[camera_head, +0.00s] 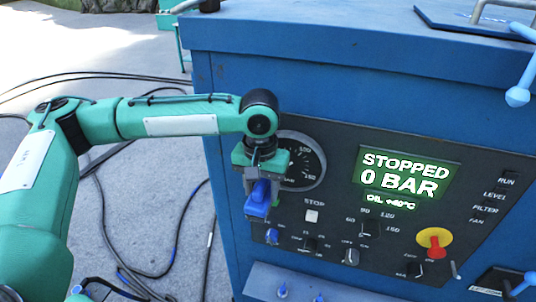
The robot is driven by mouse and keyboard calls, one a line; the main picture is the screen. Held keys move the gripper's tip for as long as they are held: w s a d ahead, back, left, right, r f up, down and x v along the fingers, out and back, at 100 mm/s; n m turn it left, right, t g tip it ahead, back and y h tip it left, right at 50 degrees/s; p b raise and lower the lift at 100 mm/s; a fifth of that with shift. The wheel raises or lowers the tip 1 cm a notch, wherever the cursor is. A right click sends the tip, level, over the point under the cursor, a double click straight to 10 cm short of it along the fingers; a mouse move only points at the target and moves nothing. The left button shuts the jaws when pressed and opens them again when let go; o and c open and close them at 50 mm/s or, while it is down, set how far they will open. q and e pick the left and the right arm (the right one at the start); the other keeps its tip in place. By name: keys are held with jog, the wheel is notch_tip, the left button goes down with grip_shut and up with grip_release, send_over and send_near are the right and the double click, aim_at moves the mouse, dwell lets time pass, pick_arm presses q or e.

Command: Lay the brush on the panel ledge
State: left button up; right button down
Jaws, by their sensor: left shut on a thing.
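My left gripper (262,180) points down in front of the blue machine's control panel, left of the lit display. It is shut on a blue piece, the brush (257,200) as far as I can tell. Its bristles cannot be made out. The brush hangs in front of the panel's left part, below the round gauge and left of the white stop button. The panel ledge (345,295) runs along the bottom of the panel, lower than the brush and partly cut off by the picture edge. My right gripper is not in view.
The control panel (330,240) carries a round gauge (306,160), knobs and a red and yellow switch (434,241). Small blue pieces (281,291) show at the ledge. Blue-handled levers (517,96) stick out at the right. Black cables (135,215) lie on the floor at left.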

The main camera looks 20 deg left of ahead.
pick_arm(q)
jog(key=shift+m, duration=0.5)
jog(key=f, duration=0.5)
jog(key=shift+s+a+f, duration=0.35)
jog(key=shift+s, duration=0.05)
jog(key=shift+w+a, duration=0.1)
jog(key=shift+w, duration=0.05)
